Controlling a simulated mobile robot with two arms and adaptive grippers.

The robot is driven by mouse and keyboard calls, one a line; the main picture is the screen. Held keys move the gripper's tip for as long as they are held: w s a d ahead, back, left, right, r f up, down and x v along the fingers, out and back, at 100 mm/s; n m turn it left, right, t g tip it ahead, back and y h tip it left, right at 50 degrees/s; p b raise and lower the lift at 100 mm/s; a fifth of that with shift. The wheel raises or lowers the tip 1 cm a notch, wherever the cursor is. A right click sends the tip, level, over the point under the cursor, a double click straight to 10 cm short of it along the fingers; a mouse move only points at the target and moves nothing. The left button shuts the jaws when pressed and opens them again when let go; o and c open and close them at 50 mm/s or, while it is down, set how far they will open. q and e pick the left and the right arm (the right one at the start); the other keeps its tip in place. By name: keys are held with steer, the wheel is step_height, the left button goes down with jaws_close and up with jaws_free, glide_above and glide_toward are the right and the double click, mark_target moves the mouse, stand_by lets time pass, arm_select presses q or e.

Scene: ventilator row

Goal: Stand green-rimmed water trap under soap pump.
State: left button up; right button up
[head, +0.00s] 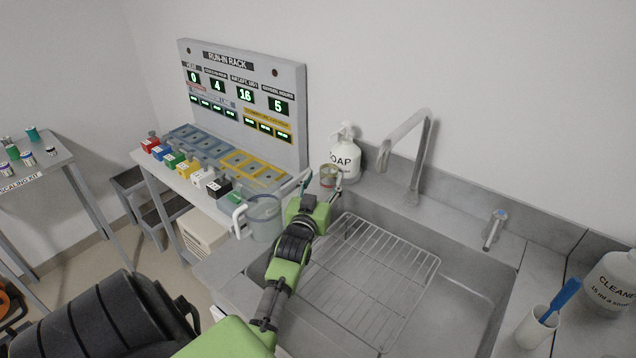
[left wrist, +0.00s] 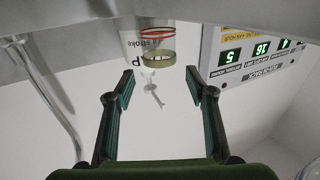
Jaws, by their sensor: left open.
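The green-rimmed water trap (head: 329,174), a small clear cup, stands on the sink's back ledge, in front of the soap pump (head: 345,160). In the left wrist view, which is upside down, its green rim (left wrist: 158,58) and a red band show against the white pump bottle (left wrist: 131,46). The pump's spout is above and behind the cup; I cannot tell whether they line up exactly. My left gripper (head: 321,188) is open, its fingers pointing at the cup. In the wrist view the cup shows beyond the open fingertips (left wrist: 160,74). My right gripper is not in view.
A clear jug (head: 264,221) with a white handle stands left of my left arm. A wire rack (head: 385,270) lies in the sink, with the faucet (head: 418,150) behind. The run-in rack (head: 245,100) stands left. A cleaner bottle (head: 608,285) and a white cup (head: 536,332) are right.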

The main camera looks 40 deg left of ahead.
arm_select(q)
steer(key=v, duration=0.5)
steer(key=shift+s+d, duration=0.2)
steer(key=shift+s, duration=0.1)
